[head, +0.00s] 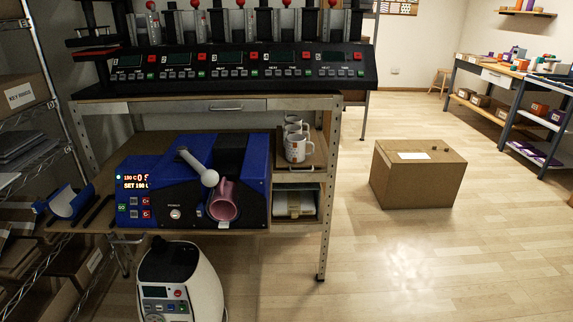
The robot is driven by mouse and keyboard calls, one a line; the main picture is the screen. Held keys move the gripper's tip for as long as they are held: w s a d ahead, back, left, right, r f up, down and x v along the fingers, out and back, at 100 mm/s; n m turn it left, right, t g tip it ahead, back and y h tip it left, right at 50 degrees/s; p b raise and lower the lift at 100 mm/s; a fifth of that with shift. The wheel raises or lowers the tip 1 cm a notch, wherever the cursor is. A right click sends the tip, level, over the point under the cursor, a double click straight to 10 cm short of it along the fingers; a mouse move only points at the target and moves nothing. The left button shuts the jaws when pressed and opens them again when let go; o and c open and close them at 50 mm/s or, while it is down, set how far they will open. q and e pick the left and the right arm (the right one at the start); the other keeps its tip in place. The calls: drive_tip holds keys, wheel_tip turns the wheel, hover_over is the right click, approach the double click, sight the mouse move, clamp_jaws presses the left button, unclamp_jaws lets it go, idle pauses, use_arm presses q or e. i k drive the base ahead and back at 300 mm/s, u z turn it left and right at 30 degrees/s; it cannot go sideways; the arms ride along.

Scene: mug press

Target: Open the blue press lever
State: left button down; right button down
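The blue mug press (245,165) sits on the lower wooden shelf of a metal-framed bench. Its lever (195,164) is a grey bar that slants down toward the front right and ends in a pale ball knob (210,178). A pink mug (225,200) lies in the opening at the press's front, just below the knob. The black control panel with a red lit display (136,182) is on the press's left side. Neither of my grippers shows in the head view, and nothing touches the lever.
White mugs (296,148) stand on a small shelf right of the press. A blue curved piece (72,203) lies at the left. Above is a row of black press units (220,68). A cardboard box (418,178) stands on the floor at right, with open floor around it.

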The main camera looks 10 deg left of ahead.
sight(210, 178)
drive_tip(key=u, duration=0.1)
drive_tip(key=i, duration=0.9)
drive_tip(key=u, duration=0.8)
